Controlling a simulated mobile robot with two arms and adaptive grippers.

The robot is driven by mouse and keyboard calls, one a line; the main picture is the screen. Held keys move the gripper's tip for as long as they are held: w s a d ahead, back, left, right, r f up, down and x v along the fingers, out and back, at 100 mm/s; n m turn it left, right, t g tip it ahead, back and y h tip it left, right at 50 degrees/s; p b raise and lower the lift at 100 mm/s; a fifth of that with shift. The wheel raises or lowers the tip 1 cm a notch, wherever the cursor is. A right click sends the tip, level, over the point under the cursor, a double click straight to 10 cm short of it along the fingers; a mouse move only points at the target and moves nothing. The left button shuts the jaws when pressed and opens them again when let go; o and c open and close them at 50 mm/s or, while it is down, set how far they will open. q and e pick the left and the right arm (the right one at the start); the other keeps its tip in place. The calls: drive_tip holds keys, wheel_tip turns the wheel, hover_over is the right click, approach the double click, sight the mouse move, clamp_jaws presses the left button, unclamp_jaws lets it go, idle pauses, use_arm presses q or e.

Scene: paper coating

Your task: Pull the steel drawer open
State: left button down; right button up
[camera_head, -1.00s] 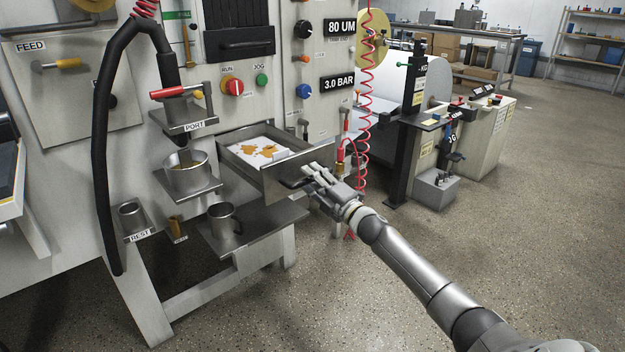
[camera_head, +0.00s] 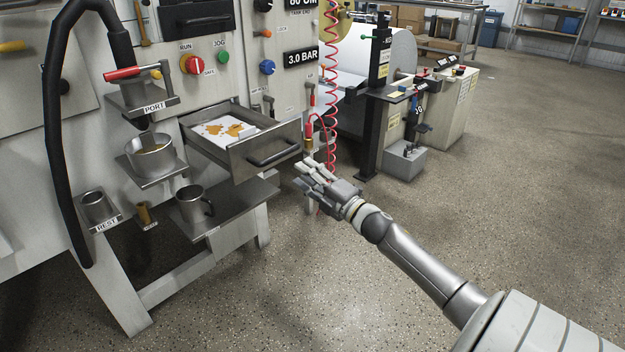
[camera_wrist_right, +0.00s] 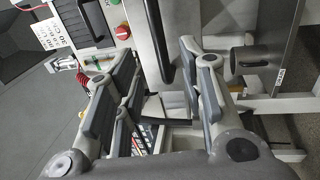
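The steel drawer (camera_head: 240,161) stands pulled out of the machine's front in the head view. Its inside shows a white sheet with orange-brown stains (camera_head: 226,129). The dark bar handle (camera_head: 274,153) on its front is bare. My right gripper (camera_head: 306,180) is to the right of the drawer front, a little apart from the handle, with its fingers spread and empty. In the right wrist view, the open fingers (camera_wrist_right: 155,98) frame an empty gap, and the dark handle (camera_wrist_right: 157,40) shows beyond them. My left gripper is in neither view.
A steel pot (camera_head: 151,157) sits on a shelf left of the drawer. A steel mug (camera_head: 193,204) stands on a lower shelf below it. A red coiled hose (camera_head: 331,100) hangs behind my right gripper. Open floor (camera_head: 300,290) lies in front and to the right.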

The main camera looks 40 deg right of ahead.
drive_tip(key=shift+v, duration=0.95)
